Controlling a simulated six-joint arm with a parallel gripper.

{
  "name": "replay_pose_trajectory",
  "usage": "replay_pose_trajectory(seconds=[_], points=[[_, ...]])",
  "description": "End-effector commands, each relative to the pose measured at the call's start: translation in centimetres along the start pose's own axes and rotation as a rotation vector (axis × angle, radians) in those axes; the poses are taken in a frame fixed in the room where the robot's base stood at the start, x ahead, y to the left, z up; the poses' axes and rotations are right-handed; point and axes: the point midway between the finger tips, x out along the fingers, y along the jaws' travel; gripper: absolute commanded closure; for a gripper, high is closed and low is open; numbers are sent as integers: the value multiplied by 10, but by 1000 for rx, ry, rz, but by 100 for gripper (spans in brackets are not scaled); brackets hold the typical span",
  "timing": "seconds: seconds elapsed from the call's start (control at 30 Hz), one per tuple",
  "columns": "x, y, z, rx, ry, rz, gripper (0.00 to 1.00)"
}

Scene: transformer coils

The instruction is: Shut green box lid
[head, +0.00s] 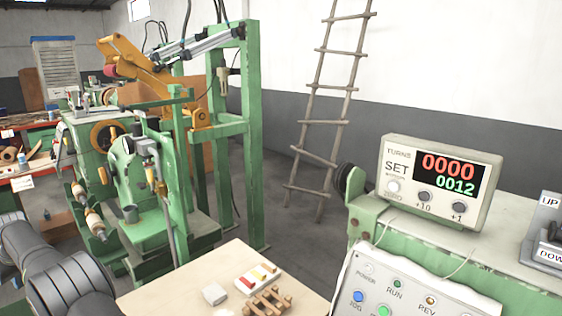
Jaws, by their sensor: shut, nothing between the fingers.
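No separate green box with a lid can be made out in the head view. The green things that show are a large machine (130,190) with an upright frame (245,110) at the left and centre, and a green housing (510,262) under the turns counter at the right. I cannot tell whether any part of them is the lid. My gripper is out of view; only dark grey links of my arm show at the lower left.
A control panel (400,290) and the turns counter (440,180) stand at the right. A ladder (325,100) leans behind.

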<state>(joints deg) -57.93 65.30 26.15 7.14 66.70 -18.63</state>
Motion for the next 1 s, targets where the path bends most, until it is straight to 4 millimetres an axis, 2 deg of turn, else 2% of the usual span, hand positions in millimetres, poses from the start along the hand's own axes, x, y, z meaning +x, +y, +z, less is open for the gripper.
replay_pose_trajectory(seconds=[0.47, 1.0], points=[[0, 0, 0, 0, 0, 0, 100], [24, 0, 10, 0, -2, -1, 100]])
